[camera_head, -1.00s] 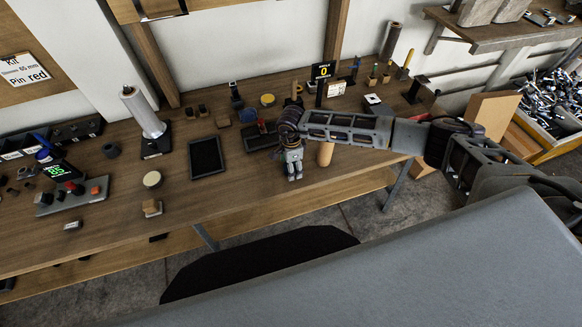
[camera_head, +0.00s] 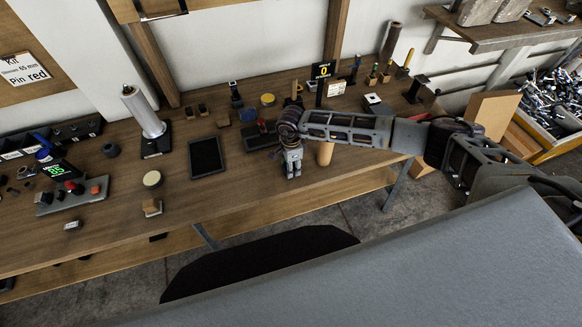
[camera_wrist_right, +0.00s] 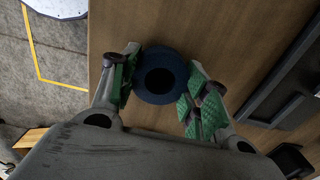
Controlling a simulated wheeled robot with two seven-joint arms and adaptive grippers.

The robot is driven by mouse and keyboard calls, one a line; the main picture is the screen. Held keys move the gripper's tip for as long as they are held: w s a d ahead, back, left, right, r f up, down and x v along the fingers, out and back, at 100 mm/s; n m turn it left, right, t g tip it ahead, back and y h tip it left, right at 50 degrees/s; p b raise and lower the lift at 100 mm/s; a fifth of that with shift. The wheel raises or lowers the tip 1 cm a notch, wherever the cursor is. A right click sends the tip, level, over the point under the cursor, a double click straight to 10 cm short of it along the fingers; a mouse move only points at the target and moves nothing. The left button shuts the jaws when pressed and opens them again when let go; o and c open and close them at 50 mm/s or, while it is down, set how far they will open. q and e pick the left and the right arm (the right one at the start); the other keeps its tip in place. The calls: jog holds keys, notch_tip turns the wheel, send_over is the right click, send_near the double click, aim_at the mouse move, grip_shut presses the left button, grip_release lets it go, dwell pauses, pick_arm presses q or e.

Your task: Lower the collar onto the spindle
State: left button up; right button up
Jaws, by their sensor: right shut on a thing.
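My right gripper (camera_head: 291,174) points down over the front part of the bench, right of the black tablet. In the right wrist view, the green-padded fingers of the gripper (camera_wrist_right: 160,88) are shut on a dark blue ring, the collar (camera_wrist_right: 160,53). Its hole looks dark, and no spindle shows through it. The collar cannot be made out in the head view. A tall silver cylinder on a black base, possibly the spindle (camera_head: 143,112), stands far to the left, apart from the gripper. My left gripper is not in view.
A black tablet (camera_head: 206,156) lies left of the gripper, and a tan cylinder (camera_head: 325,153) stands to its right. A button panel (camera_head: 72,196) and a round cream-topped piece (camera_head: 152,180) are at the left. The bench (camera_head: 222,197) is clear in front of the tablet.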

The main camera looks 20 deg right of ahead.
jog(key=shift+r, duration=0.1)
notch_tip(320, 180, up, 10)
jog(key=b, duration=0.1)
jog(key=shift+b, duration=0.35)
dwell(0.7)
